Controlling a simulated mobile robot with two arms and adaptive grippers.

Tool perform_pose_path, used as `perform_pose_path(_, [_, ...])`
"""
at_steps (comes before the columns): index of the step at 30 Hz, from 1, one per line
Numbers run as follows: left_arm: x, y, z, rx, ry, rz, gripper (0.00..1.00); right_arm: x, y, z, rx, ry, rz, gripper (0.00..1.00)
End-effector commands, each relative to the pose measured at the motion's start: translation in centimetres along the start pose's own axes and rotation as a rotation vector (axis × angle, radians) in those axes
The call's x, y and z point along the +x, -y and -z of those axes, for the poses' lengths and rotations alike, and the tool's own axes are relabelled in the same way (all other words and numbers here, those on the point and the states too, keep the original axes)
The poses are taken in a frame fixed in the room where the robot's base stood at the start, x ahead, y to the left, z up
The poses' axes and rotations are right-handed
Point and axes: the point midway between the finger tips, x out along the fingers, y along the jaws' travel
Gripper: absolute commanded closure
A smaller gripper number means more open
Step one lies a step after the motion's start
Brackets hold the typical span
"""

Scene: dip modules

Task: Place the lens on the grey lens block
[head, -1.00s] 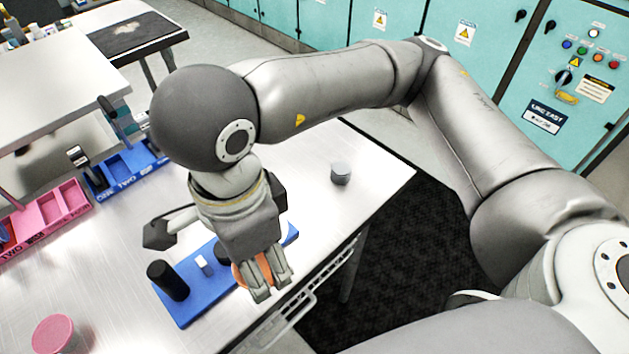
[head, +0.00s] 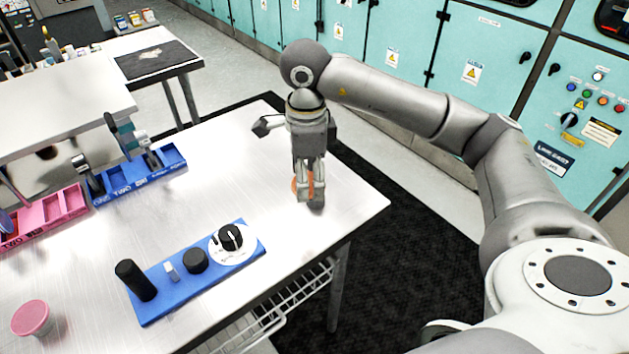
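My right gripper (head: 306,188) points down near the table's right edge. Its fingers appear shut on an orange lens (head: 295,188), whose edges show beside the fingers; the rest is hidden. The grey lens block (head: 317,204) is directly below the fingertips, mostly covered by them. I cannot tell whether the lens touches the block. My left gripper is not in view.
A blue tray (head: 148,313) nearer the front holds a black cylinder (head: 135,280), a small white piece, a black cap and a black knob on a white dial. A pink round tub (head: 31,318) is at front left. Blue and pink bins (head: 165,165) line the back.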

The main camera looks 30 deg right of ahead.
Motion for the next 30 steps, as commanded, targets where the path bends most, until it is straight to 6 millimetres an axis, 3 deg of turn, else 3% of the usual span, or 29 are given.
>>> perform_pose_path(3, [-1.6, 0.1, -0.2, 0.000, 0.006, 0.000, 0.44, 0.9, 2.8, 1.1, 0.006, -0.003, -0.004, 0.55])
perform_pose_path(12, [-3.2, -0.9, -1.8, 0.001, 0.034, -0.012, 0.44, 6.0, 6.5, 2.2, -0.001, -0.001, -0.002, 0.55])
perform_pose_path(17, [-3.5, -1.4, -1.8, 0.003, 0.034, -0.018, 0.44, 7.0, 7.3, 2.4, -0.001, -0.001, -0.001, 0.55])
perform_pose_path(24, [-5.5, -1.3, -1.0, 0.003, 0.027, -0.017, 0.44, 9.9, 7.4, 2.5, -0.002, -0.002, -0.003, 0.55])
perform_pose_path(30, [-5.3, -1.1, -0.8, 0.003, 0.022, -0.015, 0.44, 10.4, 7.5, 2.5, -0.003, 0.000, 0.001, 0.55])
